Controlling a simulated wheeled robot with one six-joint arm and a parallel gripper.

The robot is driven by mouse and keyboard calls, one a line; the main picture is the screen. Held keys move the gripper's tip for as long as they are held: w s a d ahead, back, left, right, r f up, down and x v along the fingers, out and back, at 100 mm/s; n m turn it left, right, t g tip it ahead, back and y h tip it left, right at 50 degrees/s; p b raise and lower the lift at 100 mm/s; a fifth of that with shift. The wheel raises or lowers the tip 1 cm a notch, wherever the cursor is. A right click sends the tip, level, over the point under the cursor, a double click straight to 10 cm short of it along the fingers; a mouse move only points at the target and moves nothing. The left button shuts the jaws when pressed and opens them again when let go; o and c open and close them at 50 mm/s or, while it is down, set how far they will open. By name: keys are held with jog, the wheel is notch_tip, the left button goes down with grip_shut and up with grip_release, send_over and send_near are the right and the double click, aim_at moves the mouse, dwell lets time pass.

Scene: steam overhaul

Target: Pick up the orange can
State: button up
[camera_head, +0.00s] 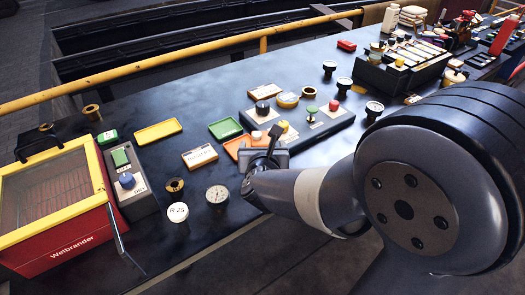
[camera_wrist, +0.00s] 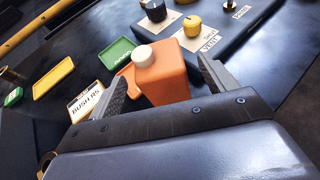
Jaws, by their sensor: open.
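The orange can (camera_wrist: 167,82) stands upright in the wrist view, a block-shaped body with a pale round cap (camera_wrist: 142,56). My gripper (camera_wrist: 162,70) is open, with one finger to the left of the can and one to the right. In the head view, my gripper (camera_head: 266,153) is over the front of the bench and hides most of the can.
An orange tray lies just left of the can, by a green tray (camera_head: 225,128) and a yellow tray (camera_head: 158,132). A label block (camera_head: 199,156) lies nearby. A control panel with knobs (camera_wrist: 225,25) is close behind the can. A gauge (camera_head: 217,195) stands left; a yellow rail (camera_head: 200,55) runs behind.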

jog(key=shift+x, duration=2.2)
jog(key=shift+f, duration=0.1)
jog(key=shift+c, duration=0.2)
